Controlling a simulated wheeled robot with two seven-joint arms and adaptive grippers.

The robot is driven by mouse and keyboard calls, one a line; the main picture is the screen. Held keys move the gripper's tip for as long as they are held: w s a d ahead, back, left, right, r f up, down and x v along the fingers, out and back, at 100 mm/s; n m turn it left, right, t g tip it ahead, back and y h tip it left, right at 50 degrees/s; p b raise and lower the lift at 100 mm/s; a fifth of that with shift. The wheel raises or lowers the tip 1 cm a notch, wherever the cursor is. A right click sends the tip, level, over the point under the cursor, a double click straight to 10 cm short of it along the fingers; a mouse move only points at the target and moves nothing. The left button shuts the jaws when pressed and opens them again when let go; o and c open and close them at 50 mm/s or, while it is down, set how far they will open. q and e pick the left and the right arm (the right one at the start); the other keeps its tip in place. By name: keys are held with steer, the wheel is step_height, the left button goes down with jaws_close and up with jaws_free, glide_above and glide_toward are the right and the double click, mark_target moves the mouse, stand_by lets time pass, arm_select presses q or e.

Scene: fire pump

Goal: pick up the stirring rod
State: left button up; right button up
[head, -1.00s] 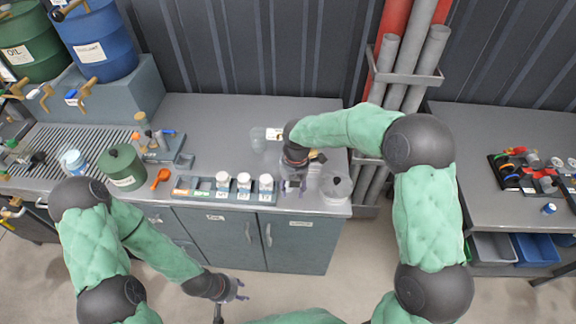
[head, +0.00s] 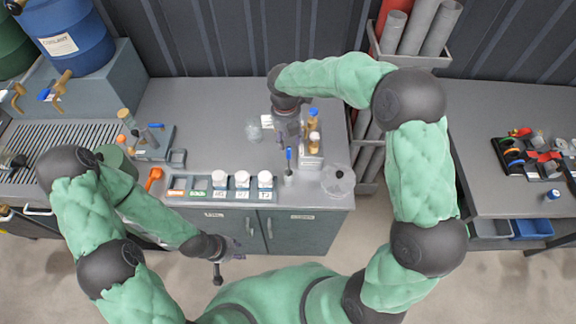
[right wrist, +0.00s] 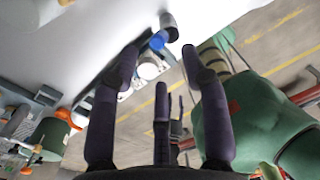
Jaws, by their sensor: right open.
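A thin upright stick with a blue top (head: 289,153), which looks like the stirring rod, stands in a small grey cup (head: 289,176) near the bench's front edge. Its blue part (right wrist: 158,40) also shows in the right wrist view, small and beyond the fingertips. My right gripper (head: 287,138) is open and empty, just above and behind the blue top in the head view. Its spread fingers (right wrist: 160,55) frame the blue part without visible contact. My left gripper (head: 238,250) is open and empty in front of the bench.
A rack (head: 223,190) with several white-capped jars stands left of the cup. A clear round vessel (head: 338,180) stands to its right. Amber bottles (head: 314,141) stand right of my gripper, a clear beaker (head: 254,130) left. The bench's back left is free.

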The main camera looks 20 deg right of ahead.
mark_target(289, 148)
step_height(289, 148, down, 2)
steer(key=shift+w+f, duration=0.1)
steer(key=shift+f, duration=0.55)
step_height(289, 148, down, 4)
steer(key=shift+d+b, duration=0.15)
steer(key=shift+b, duration=0.15)
steer(key=shift+r, duration=0.1)
jaws_close()
